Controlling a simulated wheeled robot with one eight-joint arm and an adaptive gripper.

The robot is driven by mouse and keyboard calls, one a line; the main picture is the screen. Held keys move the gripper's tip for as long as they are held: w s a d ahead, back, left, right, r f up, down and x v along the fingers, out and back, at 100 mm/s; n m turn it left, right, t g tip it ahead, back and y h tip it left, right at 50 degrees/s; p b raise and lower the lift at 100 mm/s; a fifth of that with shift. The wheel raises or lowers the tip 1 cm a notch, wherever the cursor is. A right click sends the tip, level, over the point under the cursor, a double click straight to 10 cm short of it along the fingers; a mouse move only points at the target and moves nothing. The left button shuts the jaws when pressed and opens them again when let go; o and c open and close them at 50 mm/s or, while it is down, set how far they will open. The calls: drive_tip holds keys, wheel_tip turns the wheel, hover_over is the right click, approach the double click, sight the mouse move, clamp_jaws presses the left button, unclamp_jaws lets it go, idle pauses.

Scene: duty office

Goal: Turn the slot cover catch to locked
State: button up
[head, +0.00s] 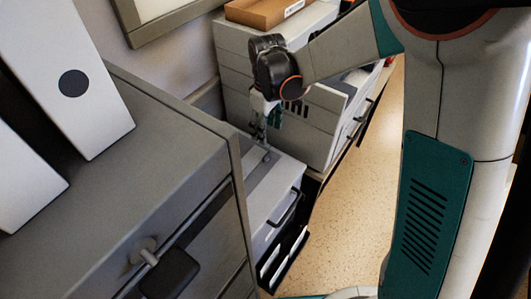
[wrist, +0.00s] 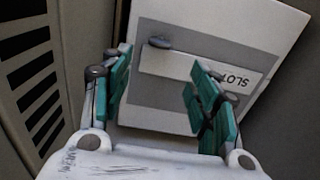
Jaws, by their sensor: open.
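A light grey box (head: 275,200) stands low between the cabinets. In the wrist view its top (wrist: 215,28) has a darker grey band and a pale strip (wrist: 205,64) with lettering that reads "SLOT". A small grey oval knob (wrist: 161,42), apparently the catch, lies at the left end of the strip. Whether it is at locked I cannot tell. My gripper (head: 261,134) points down above the box top. In the wrist view my gripper (wrist: 158,75) is open and empty, and the knob shows beyond the gap between its teal fingers. Contact is not visible.
A grey cabinet (head: 130,185) with white binders (head: 65,70) stands at the left. Behind the box is a larger light grey unit (head: 235,75) with a brown tray (head: 265,12) on top. Speckled floor (head: 350,205) is clear at the right.

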sight(267, 154)
wheel_tip(267, 154, down, 12)
drive_tip(key=b, duration=0.3)
drive_tip(key=shift+b, duration=0.3)
drive_tip(key=shift+r, duration=0.1)
drive_tip(key=shift+c, duration=0.6)
drive_tip(key=c, duration=0.9)
